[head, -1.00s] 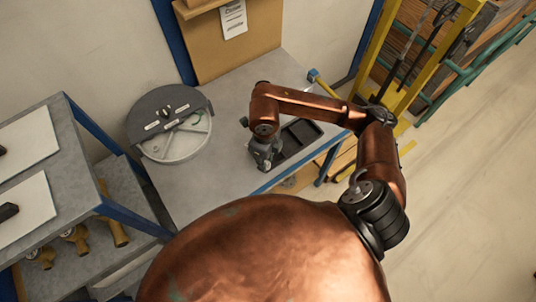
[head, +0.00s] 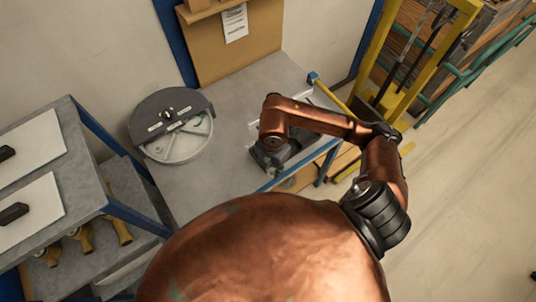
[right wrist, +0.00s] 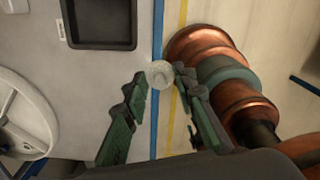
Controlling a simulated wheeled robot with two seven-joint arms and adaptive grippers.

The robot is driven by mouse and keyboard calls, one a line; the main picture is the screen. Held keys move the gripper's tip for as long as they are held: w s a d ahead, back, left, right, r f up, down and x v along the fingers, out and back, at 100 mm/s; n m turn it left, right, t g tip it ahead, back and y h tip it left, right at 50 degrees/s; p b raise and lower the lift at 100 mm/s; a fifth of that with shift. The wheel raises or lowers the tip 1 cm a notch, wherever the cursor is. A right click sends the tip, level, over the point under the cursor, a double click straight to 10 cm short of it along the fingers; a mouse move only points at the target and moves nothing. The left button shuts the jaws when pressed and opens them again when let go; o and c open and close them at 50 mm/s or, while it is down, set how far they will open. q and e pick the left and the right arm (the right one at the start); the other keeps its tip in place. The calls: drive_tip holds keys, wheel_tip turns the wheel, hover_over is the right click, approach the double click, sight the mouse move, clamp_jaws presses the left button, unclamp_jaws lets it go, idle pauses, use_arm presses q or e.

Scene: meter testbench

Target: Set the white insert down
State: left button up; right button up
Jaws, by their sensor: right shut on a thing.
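The white insert (right wrist: 160,72) is a small, round, pale disc between the fingertips of my right gripper (right wrist: 160,78) in the right wrist view. The gripper is shut on it. In that view the insert lines up with the blue front edge of the workbench. In the head view my right gripper (head: 268,160) is low over the bench's front part, and the insert cannot be made out there. My left gripper is not in view.
A black tray (right wrist: 100,22) lies on the bench near the gripper, mostly hidden by my arm in the head view. A round, whitish housing with a dark half cover (head: 172,125) stands left. Clear grey bench (head: 215,180) lies between. A shelf (head: 75,125) stands further left.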

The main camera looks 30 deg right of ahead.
drive_tip(key=w+d+f, duration=0.1)
drive_tip(key=w+f, duration=0.1)
drive_tip(key=w, duration=0.1)
drive_tip(key=w+d+f+p, duration=0.1)
drive_tip(key=w+d+f, duration=0.1)
drive_tip(key=w+f, duration=0.1)
drive_tip(key=w+d+f, duration=0.2)
drive_tip(key=w+f, duration=0.1)
drive_tip(key=w, duration=0.1)
drive_tip(key=shift+w+f+p, duration=0.2)
drive_tip(key=shift+w+p, duration=0.15)
drive_tip(key=shift+w, duration=0.05)
drive_tip(key=shift+w+f, duration=0.3)
drive_tip(key=shift+f, duration=0.1)
wheel_tip(320, 180, down, 3)
drive_tip(key=shift+d+r+p, duration=0.1)
drive_tip(key=shift+p, duration=0.45)
drive_tip(key=shift+f, duration=0.2)
drive_tip(key=shift+w+f, duration=0.1)
drive_tip(key=o, duration=1.1)
